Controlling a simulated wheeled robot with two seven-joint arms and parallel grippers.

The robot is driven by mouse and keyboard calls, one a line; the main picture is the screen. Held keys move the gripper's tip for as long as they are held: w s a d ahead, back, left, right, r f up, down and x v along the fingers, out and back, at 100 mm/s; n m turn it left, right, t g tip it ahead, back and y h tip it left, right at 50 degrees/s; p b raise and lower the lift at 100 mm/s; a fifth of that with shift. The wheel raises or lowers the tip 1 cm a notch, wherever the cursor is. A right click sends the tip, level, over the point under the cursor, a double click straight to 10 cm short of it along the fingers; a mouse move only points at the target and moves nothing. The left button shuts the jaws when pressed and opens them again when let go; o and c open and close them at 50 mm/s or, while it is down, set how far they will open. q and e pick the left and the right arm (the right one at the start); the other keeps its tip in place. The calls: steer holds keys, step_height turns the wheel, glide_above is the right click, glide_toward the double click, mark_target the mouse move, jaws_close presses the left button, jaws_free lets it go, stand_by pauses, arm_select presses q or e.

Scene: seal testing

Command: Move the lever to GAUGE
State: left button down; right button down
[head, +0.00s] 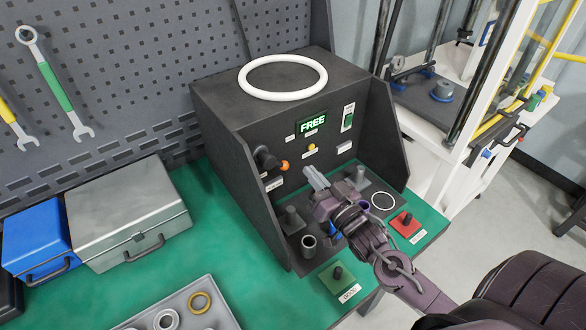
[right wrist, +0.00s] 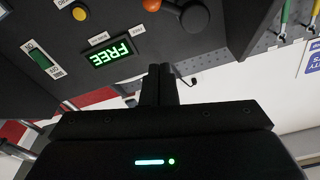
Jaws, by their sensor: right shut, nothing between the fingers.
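The test machine (head: 225,95) is a dark box with a sloped front panel. Its green display reads FREE (head: 312,122), also in the right wrist view (right wrist: 111,53), where the panel appears upside down. The lever's orange knob (head: 285,165) sticks out from a dark pivot at the panel's left side; in the right wrist view the knob (right wrist: 194,17) is near the top edge. My right gripper (head: 314,176) is shut and empty, in front of the panel, to the right of and apart from the lever knob. My left gripper is not in view.
A yellow button (head: 311,147) and a green switch (head: 348,117) sit on the panel. Dark posts (head: 292,217) stand on the machine's base. Red (head: 406,224) and green (head: 338,280) blocks flank it. A white ring (head: 283,60) lies on top. Metal case (head: 125,205) at left.

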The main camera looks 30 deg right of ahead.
mark_target(273, 161)
steer(key=shift+s+a+n, duration=0.1)
steer(key=shift+a+n, duration=0.05)
steer(key=shift+n, duration=0.95)
steer(key=w+p, duration=0.1)
steer(key=w, duration=0.2)
steer(key=w+r+p, duration=0.1)
steer(key=w, duration=0.2)
steer(key=w+a+p, duration=0.1)
steer(key=w, duration=0.3)
steer(key=shift+a+r, duration=0.1)
steer(key=shift+r, duration=0.3)
steer(key=shift+s+a+f+p, duration=0.1)
steer(key=shift+s+f+p, duration=0.05)
steer(key=shift+f, duration=0.55)
steer(key=shift+s+a+f+p, duration=0.1)
steer(key=shift+s+f+p, duration=0.1)
steer(key=shift+f, duration=0.55)
steer(key=shift+s+f+p, duration=0.15)
steer(key=shift+f, duration=0.55)
